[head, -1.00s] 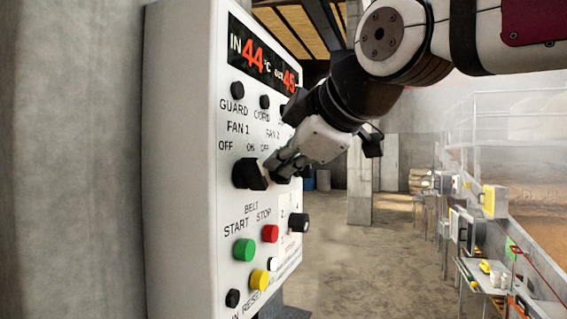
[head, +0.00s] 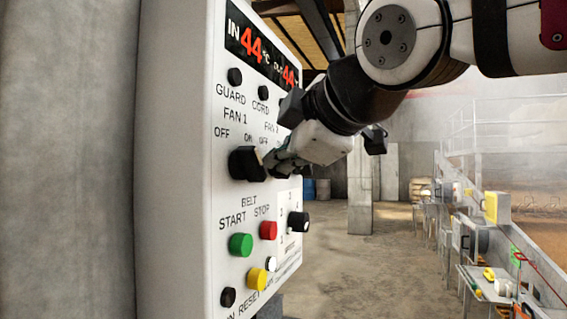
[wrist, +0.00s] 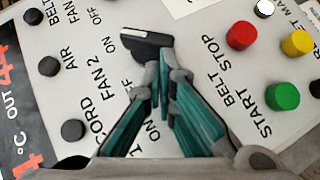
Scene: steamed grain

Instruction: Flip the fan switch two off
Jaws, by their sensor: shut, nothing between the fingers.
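The fan 2 switch (wrist: 142,42) is a black knob with a raised bar, below the FAN 2 label in the wrist view. My gripper (wrist: 165,72) is shut and empty, its teal-padded fingertips close beside the knob; I cannot tell whether they touch it. In the head view my gripper (head: 274,160) is at the panel, right of the black fan 1 switch (head: 246,163), and hides the fan 2 switch. I cannot tell for sure which setting the fan 2 switch points to.
The white control panel (head: 180,200) also carries a green start button (head: 241,244), a red stop button (head: 268,230), a yellow button (head: 258,278) and a black selector (head: 298,222). A concrete pillar (head: 75,160) stands at left. Floor (head: 365,270) right of the panel is clear.

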